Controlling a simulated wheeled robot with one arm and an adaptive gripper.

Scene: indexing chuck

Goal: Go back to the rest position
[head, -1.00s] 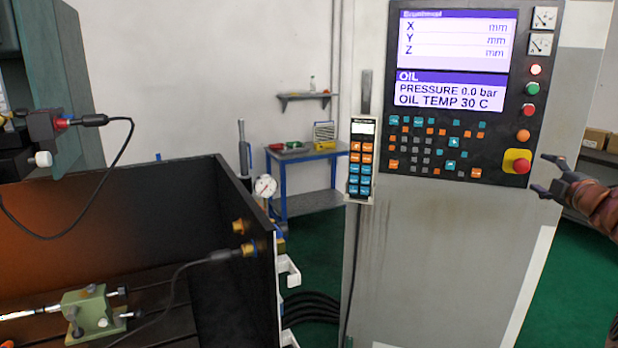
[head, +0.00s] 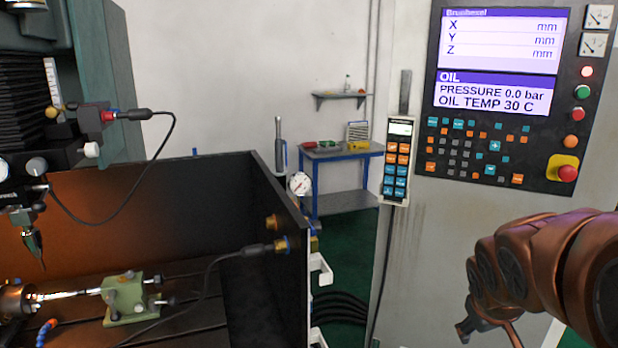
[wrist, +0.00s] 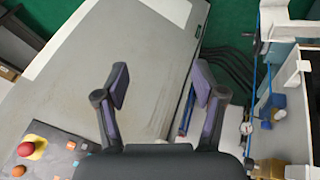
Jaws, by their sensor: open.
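My gripper (wrist: 161,87) is open and empty in the wrist view, with its two dark fingers apart and nothing between them. It faces the side of the grey control cabinet (wrist: 130,65) and the green floor. In the head view my copper-coloured arm comes in at the right, in front of the cabinet and below its panel. The gripper end is low there, and its fingers are mostly hidden behind the arm.
The control panel (head: 500,90) has a red emergency stop button (head: 567,173), also in the wrist view (wrist: 30,147). A handheld pendant (head: 396,165) hangs beside it. The machine enclosure (head: 297,270) stands left, with a green tailstock (head: 128,298). A blue bench (head: 345,152) stands behind.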

